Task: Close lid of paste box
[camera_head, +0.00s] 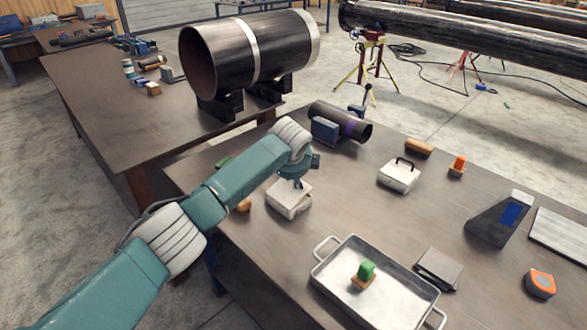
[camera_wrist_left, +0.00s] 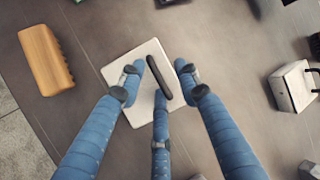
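A white box (camera_head: 289,204) stands near the left edge of the front table; I take it as the paste box. In the left wrist view its pale flat top (camera_wrist_left: 118,73) shows below the fingers, with a dark elongated handle (camera_wrist_left: 159,77) on it. The top looks level; I cannot tell whether the lid is fully seated. My left gripper (camera_head: 299,182) is right above this box, pointing down. In the left wrist view its blue fingers (camera_wrist_left: 161,74) are spread around the handle with gaps on both sides. My right gripper is not in view.
A second white box with black handle (camera_head: 398,176) stands to the right. A wooden brush (camera_wrist_left: 46,60) lies left of the gripper. A metal tray (camera_head: 328,276) holds a green-topped brush (camera_head: 364,271). A dark pipe piece (camera_head: 332,116) lies behind. The middle of the table is clear.

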